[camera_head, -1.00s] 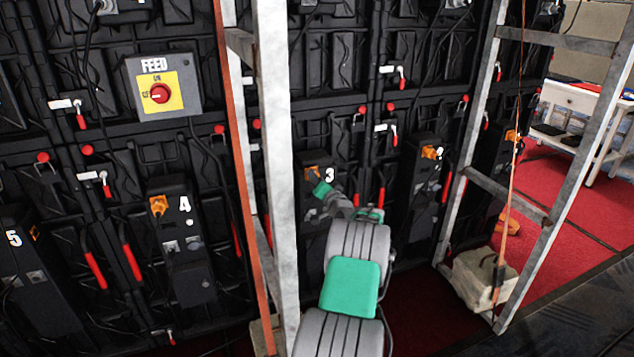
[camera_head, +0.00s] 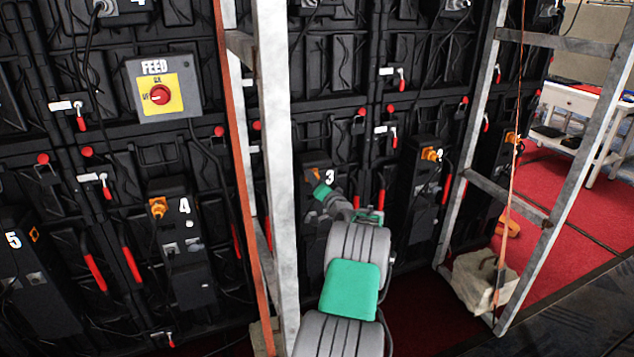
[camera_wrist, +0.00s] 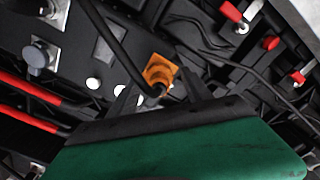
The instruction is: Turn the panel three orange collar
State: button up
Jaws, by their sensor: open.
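Panel three's box, marked with a white 3 (camera_head: 329,177), is on the black wall behind my arm. Its orange collar (camera_head: 313,172) is small and partly hidden by my gripper in the head view. In the wrist view the orange collar (camera_wrist: 160,70) sits around a black cable plug. My gripper (camera_wrist: 158,84) is open, with one dark finger to each side of the collar in the picture. I cannot tell whether either finger touches it. In the head view my gripper (camera_head: 316,182) is right in front of the collar.
A grey upright (camera_head: 277,160) stands just left of my arm. Panel four's orange collar (camera_head: 158,207) and a FEED switch (camera_head: 160,95) are further left. Another frame (camera_head: 505,190) and a beige bag (camera_head: 485,280) are at right. Red-handled latches (camera_wrist: 270,43) show near the wrist.

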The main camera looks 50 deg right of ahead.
jog(key=shift+s, duration=0.1)
jog(key=v, duration=0.7)
jog(key=shift+s+a, duration=0.2)
jog(key=shift+s, duration=0.05)
